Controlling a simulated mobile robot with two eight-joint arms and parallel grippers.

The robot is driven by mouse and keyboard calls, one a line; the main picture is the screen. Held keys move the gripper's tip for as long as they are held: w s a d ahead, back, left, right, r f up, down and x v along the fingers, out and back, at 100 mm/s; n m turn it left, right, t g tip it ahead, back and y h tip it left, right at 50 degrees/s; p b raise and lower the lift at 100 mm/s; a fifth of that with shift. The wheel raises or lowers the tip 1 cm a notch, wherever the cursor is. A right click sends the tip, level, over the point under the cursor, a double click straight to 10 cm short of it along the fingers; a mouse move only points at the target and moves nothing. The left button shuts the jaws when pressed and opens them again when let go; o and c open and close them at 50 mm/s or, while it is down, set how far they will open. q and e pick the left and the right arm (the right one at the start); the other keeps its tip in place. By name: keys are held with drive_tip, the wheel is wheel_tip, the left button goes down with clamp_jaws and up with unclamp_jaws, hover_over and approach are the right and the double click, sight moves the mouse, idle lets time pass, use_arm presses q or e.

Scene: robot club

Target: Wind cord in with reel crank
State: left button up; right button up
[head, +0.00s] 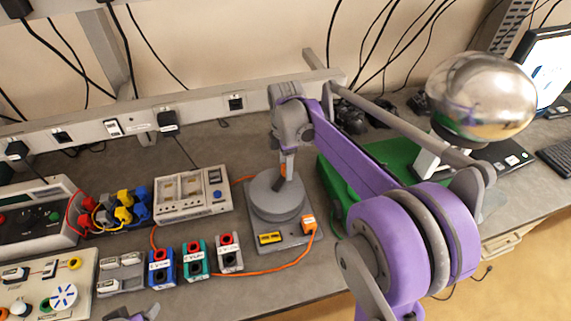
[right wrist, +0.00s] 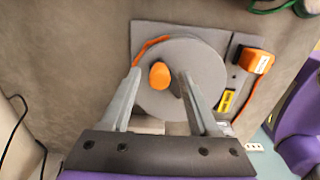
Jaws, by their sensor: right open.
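The grey cord reel (head: 277,204) stands on a grey base plate with a yellow label (head: 270,238). In the right wrist view the round reel (right wrist: 205,65) shows from above with an orange crank knob (right wrist: 159,76) on it. My right gripper (right wrist: 158,84) is open, its two fingers on either side of the knob; contact cannot be told. In the head view the right gripper (head: 287,165) is over the reel. Orange cord (head: 265,271) runs from an orange plug (head: 308,222) leftward along the bench. A small part of my left gripper (head: 138,314) shows at the bottom edge.
Blue, green and grey socket modules (head: 196,261) stand left of the reel. A beige instrument box (head: 192,193) is behind them. A green case (head: 400,170) lies right of the reel, partly behind my right arm. A silver sphere (head: 481,97) is at the right.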

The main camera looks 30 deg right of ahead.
clamp_jaws()
idle(0.3)
idle(0.3)
